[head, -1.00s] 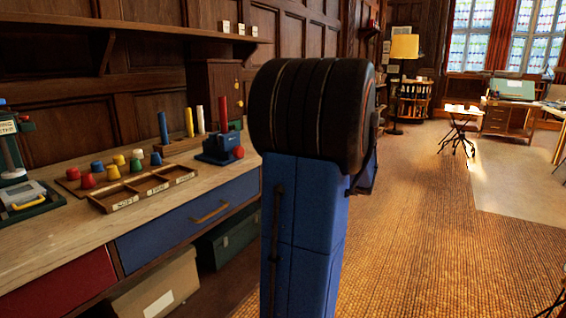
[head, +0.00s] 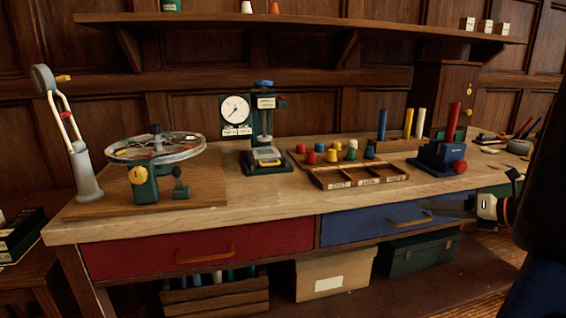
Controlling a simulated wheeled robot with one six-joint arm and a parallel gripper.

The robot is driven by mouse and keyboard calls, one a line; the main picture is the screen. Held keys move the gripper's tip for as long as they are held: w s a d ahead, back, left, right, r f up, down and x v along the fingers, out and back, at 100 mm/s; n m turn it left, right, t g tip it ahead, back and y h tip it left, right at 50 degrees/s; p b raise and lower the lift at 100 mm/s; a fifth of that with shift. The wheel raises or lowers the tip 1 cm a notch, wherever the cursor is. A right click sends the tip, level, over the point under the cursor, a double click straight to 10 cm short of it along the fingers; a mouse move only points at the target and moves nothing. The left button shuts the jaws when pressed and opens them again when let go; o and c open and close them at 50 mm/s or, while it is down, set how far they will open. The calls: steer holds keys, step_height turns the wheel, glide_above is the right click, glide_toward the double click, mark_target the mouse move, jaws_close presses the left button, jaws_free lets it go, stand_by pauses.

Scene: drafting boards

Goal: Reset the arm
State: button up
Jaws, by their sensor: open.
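My gripper (head: 446,206) shows at the right of the head view, in front of the blue drawer (head: 375,222) of the workbench. Its dark fingers point left and are blurred against the drawer front. They are open, and I see nothing between them. The white wrist with an orange band lies just right of the fingers. My dark and blue arm parts fill the right edge and hide what is behind them.
The workbench top (head: 290,208) holds a spoked wheel stand (head: 155,155), a dial gauge press (head: 265,140), a sorting tray (head: 358,177) with coloured pegs behind, and a blue vise (head: 440,155). Boxes stand below. A shelf (head: 300,22) runs above.

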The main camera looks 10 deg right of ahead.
steer(key=s+a+f+n+g, duration=0.3)
steer(key=a+f+n, duration=0.1)
steer(key=a+n, duration=0.45)
steer(key=s+a+f+n+g, duration=0.35)
steer(key=a+n, duration=0.35)
steer(key=a, duration=0.3)
steer(key=s+a+f+n+h, duration=0.1)
steer(key=s+n, duration=0.4)
steer(key=n, duration=0.5)
steer(key=s+a+f+n+h, duration=0.2)
steer(key=s+n+h, duration=0.3)
steer(key=n, duration=0.6)
steer(key=shift+s+a+f+g, duration=0.3)
steer(key=shift+s+f+g, duration=0.1)
steer(key=shift+s, duration=0.15)
